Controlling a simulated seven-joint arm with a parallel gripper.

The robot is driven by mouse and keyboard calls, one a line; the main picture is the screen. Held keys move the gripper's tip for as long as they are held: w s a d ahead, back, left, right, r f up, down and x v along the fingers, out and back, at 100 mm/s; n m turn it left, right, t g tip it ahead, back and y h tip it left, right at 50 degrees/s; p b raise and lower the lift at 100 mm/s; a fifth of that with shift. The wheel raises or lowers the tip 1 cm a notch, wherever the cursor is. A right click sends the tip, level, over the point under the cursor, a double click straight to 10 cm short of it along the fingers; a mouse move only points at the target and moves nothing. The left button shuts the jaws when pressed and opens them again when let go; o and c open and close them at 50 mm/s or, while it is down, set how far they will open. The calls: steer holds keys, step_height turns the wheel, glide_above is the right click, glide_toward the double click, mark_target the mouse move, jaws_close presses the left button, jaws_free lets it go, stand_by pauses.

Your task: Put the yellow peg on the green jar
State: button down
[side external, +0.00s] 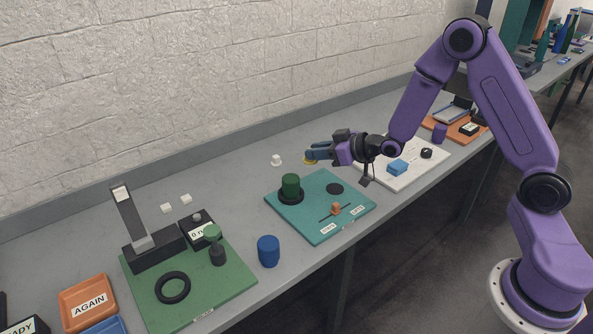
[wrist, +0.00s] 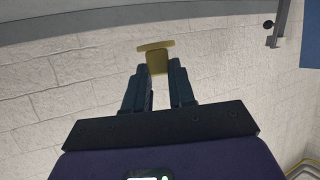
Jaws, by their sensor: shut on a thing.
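The yellow peg (wrist: 157,62) is pinched between the fingertips of my gripper (wrist: 158,80) in the wrist view. It has a wider, flat cap at its outer end. In the side view my gripper (side external: 318,154) is held level above the back of the table, with a bit of the yellow peg (side external: 310,161) showing at its tip. The green jar (side external: 291,185) stands upright on a black ring on the teal board, lower and to the left of my gripper. The peg and the jar are apart.
The teal board (side external: 318,228) also carries a dark disc (side external: 335,188) and an orange piece (side external: 336,208). A white peg-like piece (side external: 277,160) stands behind it. A blue cup (side external: 268,251) is at front left. A white board (side external: 420,170) lies to the right. The wall is behind.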

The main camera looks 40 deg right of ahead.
glide_above(297, 180)
steer(key=s, duration=0.1)
step_height(297, 180, down, 6)
steer(key=shift+w+f, duration=0.4)
steer(key=shift+f, duration=0.25)
steer(key=shift+w+f, duration=0.15)
steer(key=shift+f, duration=1.45)
steer(key=c, duration=0.9)
jaws_free()
steer(key=shift+f, duration=0.15)
steer(key=shift+c, duration=0.2)
